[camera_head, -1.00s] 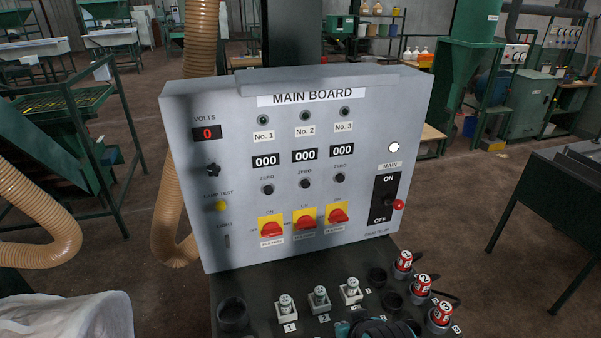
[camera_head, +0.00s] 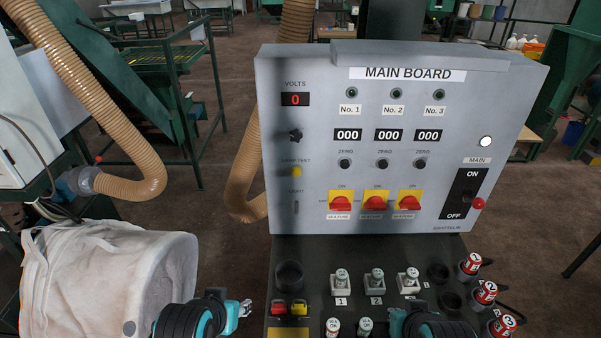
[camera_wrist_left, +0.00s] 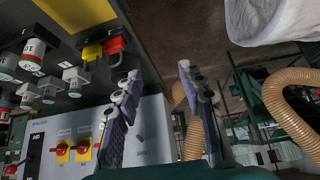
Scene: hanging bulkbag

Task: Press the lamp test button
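The lamp test button (camera_head: 297,171) is a small yellow button on the left side of the grey main board (camera_head: 380,215), below a black knob. My left gripper (camera_head: 245,308) is low in the head view, left of the black console and well below the button, not touching it. In the left wrist view its two fingers (camera_wrist_left: 160,95) are spread with nothing between them; I cannot make out the button there. My right arm's dark and teal wrist (camera_head: 435,325) shows at the bottom edge over the console; its fingers cannot be made out.
A white bulk bag (camera_head: 110,275) hangs at the lower left, close to my left arm. Red and yellow padlocks (camera_head: 288,308) are on the console (camera_head: 320,265), with several grey and red connectors around. A tan hose (camera_head: 130,185) curves at the left. The board's front is clear.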

